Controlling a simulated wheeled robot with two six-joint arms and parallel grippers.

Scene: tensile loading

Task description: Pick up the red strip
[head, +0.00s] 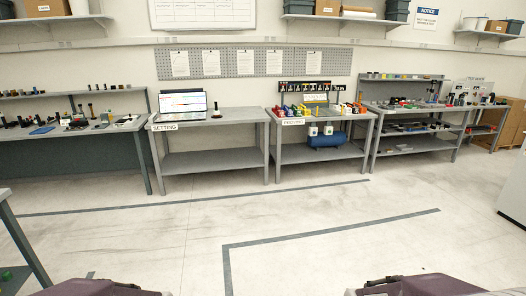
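I cannot make out a red strip for certain. Small red and orange pieces (407,104) lie on the right workbench (390,108), too small at this distance to tell their shape. Coloured items (310,110), mostly yellow with some red and orange, stand on the workbench in the middle right. Parts of my own arms show at the bottom edge, left and right of centre. Neither of my grippers is in view, and the benches are far ahead of me.
A grey table (215,118) with a laptop (182,103) stands in the middle. A long workbench (75,131) with dark parts is at the left. A table edge (20,240) is near at lower left, and a white cabinet (512,190) at right. The floor (200,210) ahead is clear.

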